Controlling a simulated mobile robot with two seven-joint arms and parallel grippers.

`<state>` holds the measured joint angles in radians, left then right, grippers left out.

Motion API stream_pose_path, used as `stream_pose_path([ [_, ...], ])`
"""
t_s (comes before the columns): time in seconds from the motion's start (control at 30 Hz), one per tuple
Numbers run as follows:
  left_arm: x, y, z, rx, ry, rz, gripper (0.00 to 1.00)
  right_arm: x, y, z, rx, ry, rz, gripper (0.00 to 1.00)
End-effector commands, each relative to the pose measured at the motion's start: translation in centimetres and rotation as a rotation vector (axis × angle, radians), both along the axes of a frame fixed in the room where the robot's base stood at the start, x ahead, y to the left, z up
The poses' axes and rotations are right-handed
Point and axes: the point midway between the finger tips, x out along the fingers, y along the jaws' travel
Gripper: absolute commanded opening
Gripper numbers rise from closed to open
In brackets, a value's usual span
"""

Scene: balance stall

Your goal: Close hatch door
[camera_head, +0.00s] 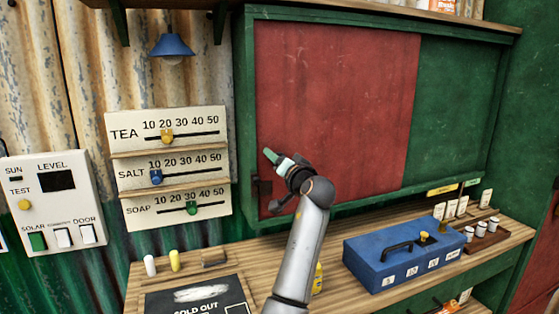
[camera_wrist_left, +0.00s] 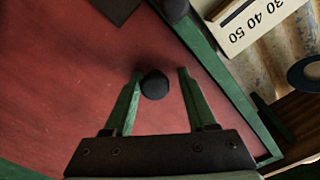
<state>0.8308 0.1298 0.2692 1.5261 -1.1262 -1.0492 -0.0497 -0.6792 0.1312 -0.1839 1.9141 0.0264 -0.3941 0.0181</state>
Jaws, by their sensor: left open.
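The red hatch door (camera_head: 335,110) stands in a green frame (camera_head: 248,80) on the wall, covering its left and middle part. A dark plate (camera_head: 262,189) sits low at the door's left edge; a dark plate (camera_wrist_left: 115,8) also shows in the left wrist view. My left gripper (camera_head: 271,156) is at the lower left of the door. In the left wrist view its green fingers (camera_wrist_left: 157,85) are open, with a dark round knob (camera_wrist_left: 155,86) between them. Gaps show on both sides of the knob. My right gripper is not in view.
A wooden counter (camera_head: 320,240) runs below the hatch, with a blue cash box (camera_head: 385,262) and a sold-out board (camera_head: 195,298). Slider signs (camera_head: 170,125) and a switch panel (camera_head: 55,195) are on the left wall. A blue lamp (camera_head: 171,46) hangs above.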

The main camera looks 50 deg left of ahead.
Motion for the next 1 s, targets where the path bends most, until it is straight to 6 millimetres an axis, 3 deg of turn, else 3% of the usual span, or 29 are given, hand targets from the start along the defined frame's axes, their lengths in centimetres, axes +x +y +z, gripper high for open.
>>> stream_pose_path([
  [0.13,0.0,0.0,0.0,-0.001,0.0,-0.002,0.71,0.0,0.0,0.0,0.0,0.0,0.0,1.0],
  [0.47,0.0,-0.7,-0.1,-0.001,-0.001,-0.006,0.71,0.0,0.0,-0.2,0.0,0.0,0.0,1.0],
  [1.0,-4.0,-10.1,-0.2,-0.002,0.0,-0.005,0.71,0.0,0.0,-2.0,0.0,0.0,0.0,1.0],
])
